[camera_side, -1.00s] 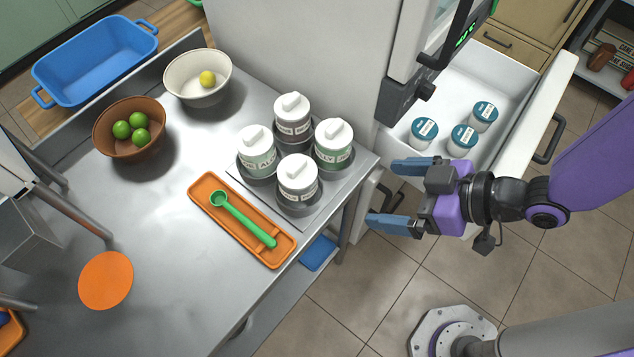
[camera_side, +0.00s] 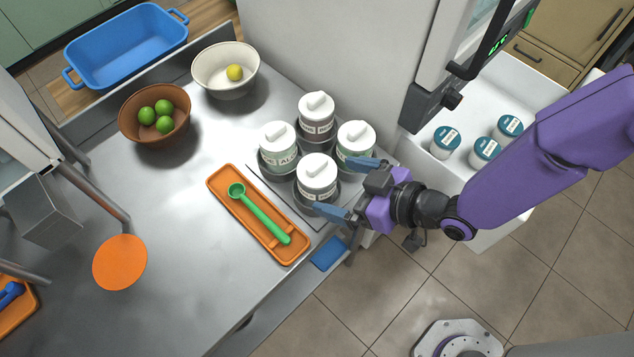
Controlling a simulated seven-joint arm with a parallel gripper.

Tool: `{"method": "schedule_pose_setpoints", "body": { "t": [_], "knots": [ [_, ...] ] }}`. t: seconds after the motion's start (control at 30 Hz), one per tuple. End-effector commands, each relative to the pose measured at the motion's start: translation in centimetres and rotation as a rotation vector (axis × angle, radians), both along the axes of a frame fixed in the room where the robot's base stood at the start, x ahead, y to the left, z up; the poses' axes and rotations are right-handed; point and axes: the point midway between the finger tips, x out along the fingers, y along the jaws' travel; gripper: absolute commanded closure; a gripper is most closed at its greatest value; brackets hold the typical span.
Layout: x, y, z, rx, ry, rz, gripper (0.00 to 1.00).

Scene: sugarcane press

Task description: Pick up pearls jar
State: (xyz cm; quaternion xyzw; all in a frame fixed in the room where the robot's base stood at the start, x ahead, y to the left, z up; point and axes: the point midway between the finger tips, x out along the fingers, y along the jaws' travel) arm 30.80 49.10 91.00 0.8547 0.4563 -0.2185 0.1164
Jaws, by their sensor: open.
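Several white-lidded jars stand upright in round cups of a grey holder (camera_side: 308,213): a back jar (camera_side: 316,117), a left jar (camera_side: 278,148), a right jar (camera_side: 356,143) and a front jar (camera_side: 317,180). Their labels are too small to read surely, so I cannot tell which is the pearls jar. My gripper (camera_side: 348,187) is open and empty at the holder's right side. Its fingers point left toward the front jar. The upper finger is close to the right jar and partly covers its lower part; the lower finger is by the front jar's base. Contact cannot be told.
An orange tray (camera_side: 222,182) with a green scoop (camera_side: 262,215) lies left of the holder. An open white drawer (camera_side: 480,205) with teal-lidded jars (camera_side: 446,141) is at right. Bowls of fruit (camera_side: 140,128) stand behind; the steel counter's middle is clear.

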Motion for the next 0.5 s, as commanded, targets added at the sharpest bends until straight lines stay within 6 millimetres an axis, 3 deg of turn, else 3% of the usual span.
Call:
{"method": "schedule_pose_setpoints", "body": {
  "t": [0.5],
  "knots": [
    [2.6,2.8,-1.9,0.001,-0.001,-0.001,0.0]
  ]
}}
